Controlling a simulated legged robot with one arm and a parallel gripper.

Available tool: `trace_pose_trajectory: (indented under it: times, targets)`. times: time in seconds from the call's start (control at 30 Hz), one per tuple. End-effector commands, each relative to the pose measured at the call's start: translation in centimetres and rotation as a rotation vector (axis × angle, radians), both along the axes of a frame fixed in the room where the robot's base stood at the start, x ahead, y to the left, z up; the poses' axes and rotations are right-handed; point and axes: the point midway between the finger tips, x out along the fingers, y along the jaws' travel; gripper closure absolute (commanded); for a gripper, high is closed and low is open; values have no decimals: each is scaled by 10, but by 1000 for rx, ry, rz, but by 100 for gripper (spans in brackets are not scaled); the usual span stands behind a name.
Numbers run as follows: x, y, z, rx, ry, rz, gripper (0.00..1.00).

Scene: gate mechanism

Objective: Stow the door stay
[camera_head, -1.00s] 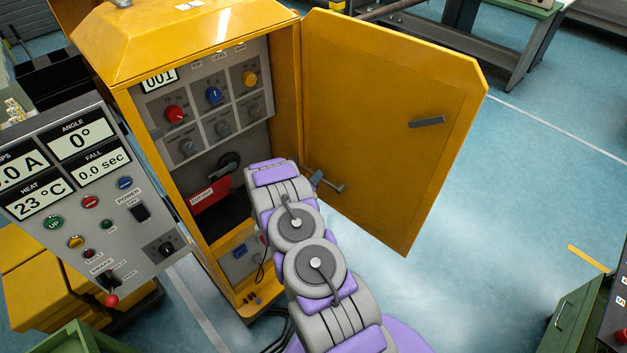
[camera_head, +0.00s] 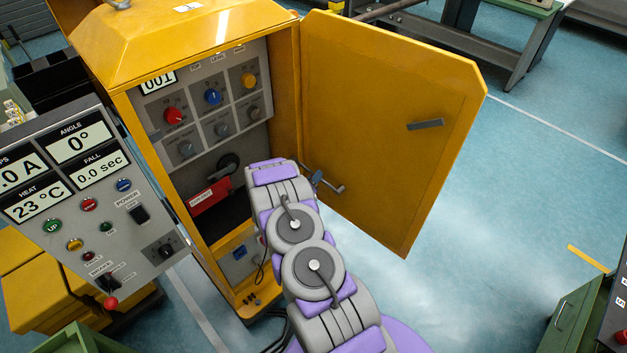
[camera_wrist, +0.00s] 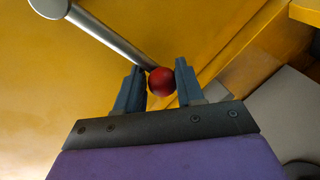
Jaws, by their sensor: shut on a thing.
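The door stay shows in the wrist view as a grey metal rod (camera_wrist: 112,37) with a round pale end and a red ball (camera_wrist: 161,82) at its other end. My gripper (camera_wrist: 160,68) has its two dark fingers shut on the red ball. In the head view a short part of the stay (camera_head: 333,187) shows beside the yellow door (camera_head: 390,110), near its hinge side. One finger of my gripper (camera_head: 318,179) shows there; my arm hides the rest and the ball. The door stands wide open on the yellow cabinet (camera_head: 200,45).
A grey control panel (camera_head: 85,180) stands close on the left. Cables lie at the cabinet's foot. The blue floor (camera_head: 490,210) right of the door is clear.

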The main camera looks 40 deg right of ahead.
Motion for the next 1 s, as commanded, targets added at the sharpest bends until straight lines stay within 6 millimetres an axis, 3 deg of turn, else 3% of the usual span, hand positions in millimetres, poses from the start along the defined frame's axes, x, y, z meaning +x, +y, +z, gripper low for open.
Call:
trace_pose_trajectory:
  times: [0.5, 1.0]
  targets:
    - [-9, 0, 35, 62, -362, 5, 100]
    - [-16, -2, 47, 92, -521, 2, 100]
